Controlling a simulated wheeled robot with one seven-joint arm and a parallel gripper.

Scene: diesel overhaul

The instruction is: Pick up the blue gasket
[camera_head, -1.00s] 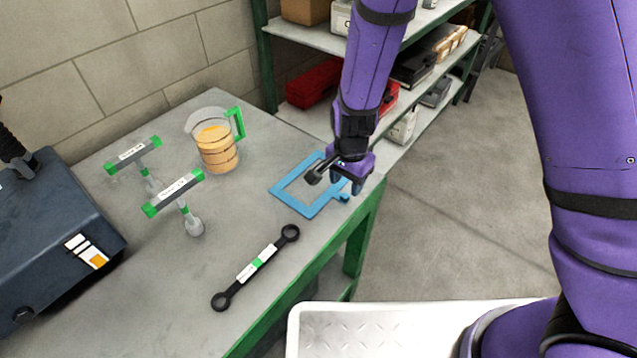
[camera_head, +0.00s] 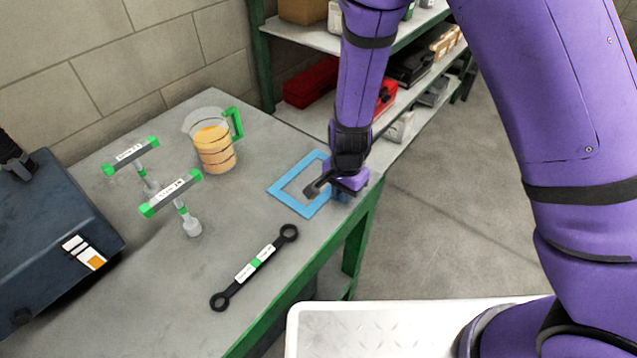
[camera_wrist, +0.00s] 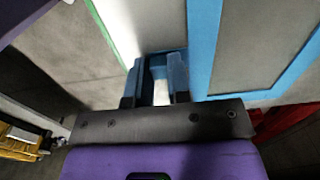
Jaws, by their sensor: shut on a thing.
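The blue gasket (camera_head: 288,190) is a flat rectangular frame lying on the workbench (camera_head: 120,250) near its right edge. My gripper (camera_head: 343,193) is low over the gasket's right side and hides that part in the head view. In the wrist view, the gasket's frame (camera_wrist: 203,45) runs up the right half of the picture. There my gripper's fingers (camera_wrist: 158,85) are closed on a small blue part of the gasket, its tab, beside the frame.
A black wrench (camera_head: 254,267) lies in front of the gasket. A jug of orange liquid (camera_head: 214,145) and two T-handled tools (camera_head: 172,193) stand to the left. A dark blue case (camera_head: 55,225) is at the far left. Shelves (camera_head: 300,40) stand behind the bench.

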